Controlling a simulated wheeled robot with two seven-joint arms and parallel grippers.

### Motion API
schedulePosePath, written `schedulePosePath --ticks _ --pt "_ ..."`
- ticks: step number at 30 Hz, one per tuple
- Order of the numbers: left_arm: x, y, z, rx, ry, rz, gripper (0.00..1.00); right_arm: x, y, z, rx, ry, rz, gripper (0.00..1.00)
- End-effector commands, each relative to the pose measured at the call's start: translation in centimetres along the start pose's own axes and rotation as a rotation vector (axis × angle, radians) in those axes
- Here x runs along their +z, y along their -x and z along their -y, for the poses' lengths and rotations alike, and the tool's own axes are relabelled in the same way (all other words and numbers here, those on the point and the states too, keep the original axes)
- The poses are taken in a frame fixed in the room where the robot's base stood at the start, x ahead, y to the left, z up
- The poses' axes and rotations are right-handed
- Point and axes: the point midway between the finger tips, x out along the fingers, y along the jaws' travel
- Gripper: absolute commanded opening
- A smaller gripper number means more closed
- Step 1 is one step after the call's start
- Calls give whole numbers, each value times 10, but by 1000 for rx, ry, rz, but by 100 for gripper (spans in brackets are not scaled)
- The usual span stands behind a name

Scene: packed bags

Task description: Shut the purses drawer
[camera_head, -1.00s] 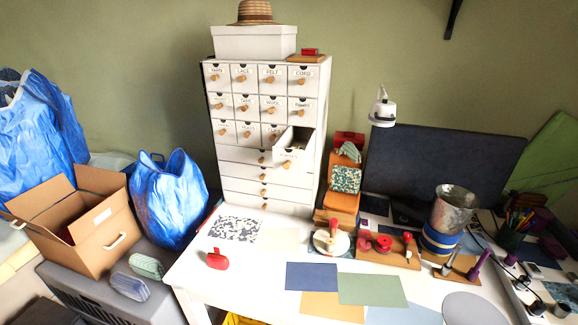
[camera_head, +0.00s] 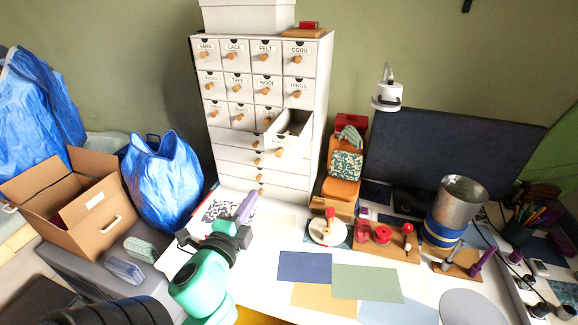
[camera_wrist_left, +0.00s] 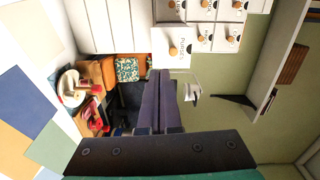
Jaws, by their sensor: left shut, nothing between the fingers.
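The purses drawer (camera_head: 284,152) is pulled out of the white cabinet (camera_head: 318,85), in the right column below the drawer labelled Rings. Its top is open and a round wooden knob is on its front. In the left wrist view the drawer's labelled front (camera_wrist_left: 163,46) shows just beyond the fingers. My left gripper (camera_head: 249,196) is shut and empty, with purple fingers, in front of the cabinet's lower left and apart from the drawer. Its fingers also show in the left wrist view (camera_wrist_left: 160,74). My right gripper is not in view.
A stack of boxes (camera_head: 343,187) stands right of the cabinet. A stamp stand (camera_head: 327,233), red spools (camera_head: 382,235) and a metal can (camera_head: 459,202) stand on the white table. Blue bags and an open carton (camera_head: 80,210) are at left. Flat sheets (camera_head: 305,267) lie in front.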

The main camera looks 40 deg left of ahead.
Motion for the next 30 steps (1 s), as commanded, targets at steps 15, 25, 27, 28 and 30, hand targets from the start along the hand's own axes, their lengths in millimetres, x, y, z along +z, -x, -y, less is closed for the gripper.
schedulePosePath --ticks 15,25,27,28,30 --pt "-8 -62 28 -53 -73 -24 0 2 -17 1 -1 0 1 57" --pt "-9 -125 29 -50 -70 -23 0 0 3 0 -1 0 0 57" --pt "-10 -131 28 -49 -70 -24 0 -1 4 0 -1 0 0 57" --pt "-10 -133 27 -49 -70 -24 0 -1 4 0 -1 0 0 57" --pt "-10 -135 26 -48 -70 -24 0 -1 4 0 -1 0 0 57"
